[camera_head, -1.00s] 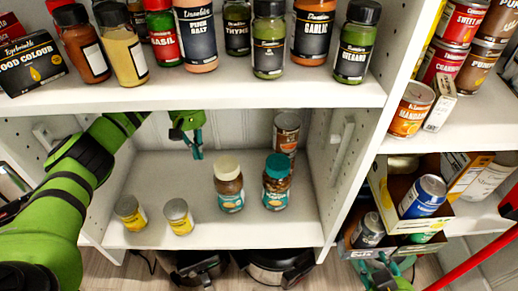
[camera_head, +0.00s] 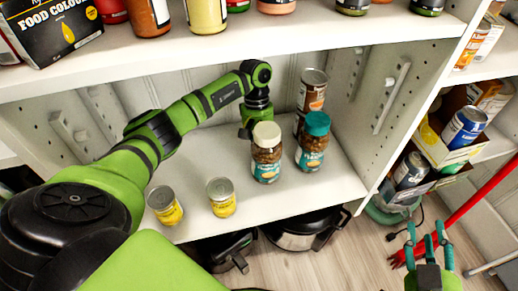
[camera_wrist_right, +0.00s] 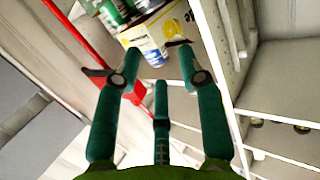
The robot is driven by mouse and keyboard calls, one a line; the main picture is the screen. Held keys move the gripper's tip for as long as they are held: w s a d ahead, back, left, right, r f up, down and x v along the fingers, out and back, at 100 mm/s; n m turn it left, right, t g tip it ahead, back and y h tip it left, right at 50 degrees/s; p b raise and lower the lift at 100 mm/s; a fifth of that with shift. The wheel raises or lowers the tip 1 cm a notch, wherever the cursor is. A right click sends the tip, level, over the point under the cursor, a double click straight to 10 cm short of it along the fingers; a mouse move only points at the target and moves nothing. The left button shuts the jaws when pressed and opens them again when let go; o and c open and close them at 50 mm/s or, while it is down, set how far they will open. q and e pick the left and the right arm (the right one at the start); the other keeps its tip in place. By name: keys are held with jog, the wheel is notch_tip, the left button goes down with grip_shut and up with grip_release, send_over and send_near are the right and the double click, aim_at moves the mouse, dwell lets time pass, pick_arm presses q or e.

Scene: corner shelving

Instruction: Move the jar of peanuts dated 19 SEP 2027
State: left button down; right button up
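Two jars of brown peanuts stand upright on the low white shelf: one with a cream lid (camera_head: 266,154) and one with a teal lid (camera_head: 313,142) to its right. I cannot read any date on them. My left arm reaches in from the left. My left gripper (camera_head: 247,129) is low, just behind and left of the cream-lidded jar. Its fingers are mostly hidden by that jar, so I cannot tell if they touch it. My right gripper (camera_head: 429,246) is outside the shelf at lower right, empty, its fingers spread; it also shows in the right wrist view (camera_wrist_right: 158,62).
Two small yellow-labelled cans (camera_head: 164,205) (camera_head: 221,197) stand front left on the shelf. A tall brown can (camera_head: 311,92) stands behind the jars. The upper shelf (camera_head: 300,45) overhangs the left arm. A carton with cans (camera_head: 455,143) and a red pole (camera_head: 470,210) are at right.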

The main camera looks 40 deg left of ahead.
aim_at(264, 184)
pick_arm(q)
jog(key=shift+f, duration=0.2)
pick_arm(e)
jog(key=shift+w+a+r, duration=0.1)
jog(key=shift+r, duration=0.15)
pick_arm(q)
jog(key=s+d+p, duration=0.2)
jog(key=s, duration=0.1)
jog(key=shift+s+d+r, duration=0.1)
jog(key=shift+d, duration=0.3)
jog(key=shift+s+d, duration=0.85)
jog(key=shift+s, duration=0.05)
jog(key=shift+s+d, duration=0.7)
pick_arm(e)
jog(key=s+d+f+g+h, duration=0.1)
jog(key=s+d+f+g, duration=0.1)
jog(key=f, duration=0.3)
jog(key=s+d+f+m+g+h, duration=0.1)
jog(key=s+d+f+g, duration=0.2)
jog(key=s+f+g, duration=0.1)
jog(key=shift+s+d+f+g+h, duration=0.3)
jog(key=shift+s+f+g, duration=0.15)
jog(key=shift+f, duration=0.5)
pick_arm(q)
jog(key=shift+w, duration=0.1)
pick_arm(e)
jog(key=shift+w, duration=0.1)
